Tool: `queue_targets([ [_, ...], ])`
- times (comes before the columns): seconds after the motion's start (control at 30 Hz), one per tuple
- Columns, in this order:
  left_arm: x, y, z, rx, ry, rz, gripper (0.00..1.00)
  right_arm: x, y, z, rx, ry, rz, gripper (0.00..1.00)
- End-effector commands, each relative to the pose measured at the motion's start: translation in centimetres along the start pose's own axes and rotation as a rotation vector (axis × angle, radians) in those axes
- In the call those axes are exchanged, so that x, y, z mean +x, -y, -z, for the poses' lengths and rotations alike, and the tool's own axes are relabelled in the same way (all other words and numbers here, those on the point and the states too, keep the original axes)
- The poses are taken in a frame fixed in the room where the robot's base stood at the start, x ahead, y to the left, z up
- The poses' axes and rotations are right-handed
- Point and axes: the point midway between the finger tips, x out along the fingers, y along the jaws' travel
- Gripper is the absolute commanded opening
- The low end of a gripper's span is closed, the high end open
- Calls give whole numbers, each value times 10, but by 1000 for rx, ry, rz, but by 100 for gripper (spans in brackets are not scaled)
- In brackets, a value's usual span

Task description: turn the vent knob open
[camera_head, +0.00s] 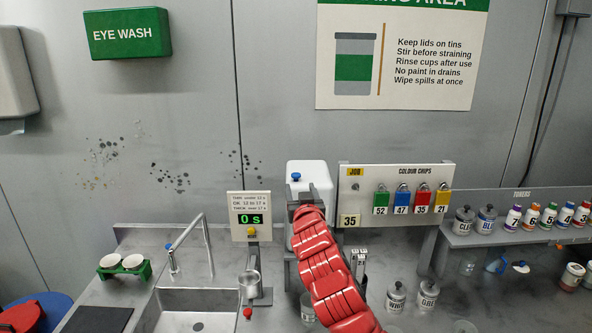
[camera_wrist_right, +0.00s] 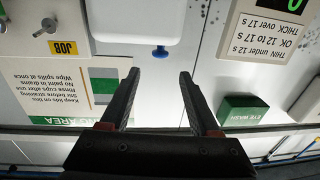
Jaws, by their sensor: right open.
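The vent knob (camera_head: 296,176) is small and blue and sits on the upper left part of a white container (camera_head: 318,173) at the back of the counter. In the right wrist view the knob (camera_wrist_right: 160,52) shows beyond my fingertips, about midway between them, with a visible gap. My right gripper (camera_head: 303,190) is in front of the container and hides part of it. In the wrist view its two dark fingers (camera_wrist_right: 159,82) are spread apart with nothing between them. My left gripper is out of view.
A timer panel (camera_head: 249,218) reading 0 s stands left of the container. A colour chips board (camera_head: 396,190) stands close to its right. A tap (camera_head: 186,232) and sink (camera_head: 190,310) lie to the left. Lidded tins (camera_head: 396,297) stand at right on the counter.

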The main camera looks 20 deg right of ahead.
Motion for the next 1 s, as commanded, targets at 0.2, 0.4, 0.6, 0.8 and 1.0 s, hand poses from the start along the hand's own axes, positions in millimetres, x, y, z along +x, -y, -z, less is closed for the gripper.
queue_targets([
  [0.2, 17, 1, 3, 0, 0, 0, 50, 28, 0, 2, 2, 6, -2, 63],
  [0.4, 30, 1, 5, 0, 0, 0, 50, 52, -1, 4, 2, 1, -1, 63],
  [0.6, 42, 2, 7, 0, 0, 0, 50, 74, 2, 2, 3, 4, 1, 63],
  [0.8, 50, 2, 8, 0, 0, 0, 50, 92, -2, 1, 4, 4, -2, 63],
  [1.0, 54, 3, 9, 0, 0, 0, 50, 100, -1, 0, 0, 0, -1, 63],
])
